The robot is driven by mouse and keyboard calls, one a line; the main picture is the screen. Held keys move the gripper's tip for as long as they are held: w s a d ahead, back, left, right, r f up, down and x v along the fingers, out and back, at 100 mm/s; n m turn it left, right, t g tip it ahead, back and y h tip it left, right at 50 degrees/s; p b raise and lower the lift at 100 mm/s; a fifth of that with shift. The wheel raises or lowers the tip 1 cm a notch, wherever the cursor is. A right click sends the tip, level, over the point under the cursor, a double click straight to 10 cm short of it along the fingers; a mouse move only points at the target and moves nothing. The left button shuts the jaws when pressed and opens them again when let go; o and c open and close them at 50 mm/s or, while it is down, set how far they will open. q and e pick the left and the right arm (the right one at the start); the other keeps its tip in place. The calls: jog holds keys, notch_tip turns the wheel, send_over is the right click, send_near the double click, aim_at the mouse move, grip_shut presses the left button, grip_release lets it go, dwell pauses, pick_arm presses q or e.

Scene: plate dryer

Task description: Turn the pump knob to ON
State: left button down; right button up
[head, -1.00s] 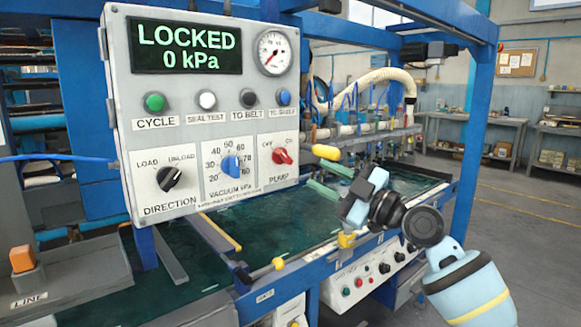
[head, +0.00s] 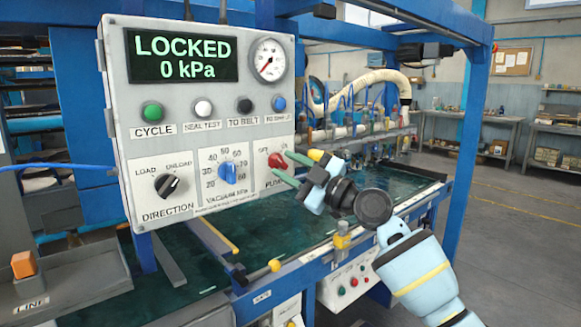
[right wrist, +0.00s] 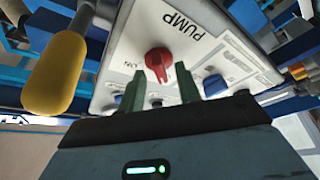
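The red pump knob (head: 277,159) is on the lower right of the grey control panel (head: 120,120), with OFF at its left in the head view and ON partly hidden. My right gripper (head: 281,163) is open, its two green fingers at the knob. In the right wrist view the knob (right wrist: 158,62) shows between and just beyond the spread fingertips (right wrist: 159,72), the fingers on either side. I cannot tell whether they touch it. The knob's exact setting is hard to read. The display (head: 182,57) reads LOCKED, 0 kPa. My left gripper is out of view.
The blue vacuum knob (head: 228,172) sits left of the pump knob, and the black direction knob (head: 167,185) is further left. Push buttons run in a row above. A yellow rounded handle (right wrist: 55,72) is close beside the gripper in the right wrist view.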

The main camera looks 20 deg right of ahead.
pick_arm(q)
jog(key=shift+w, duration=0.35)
pick_arm(e)
grip_shut()
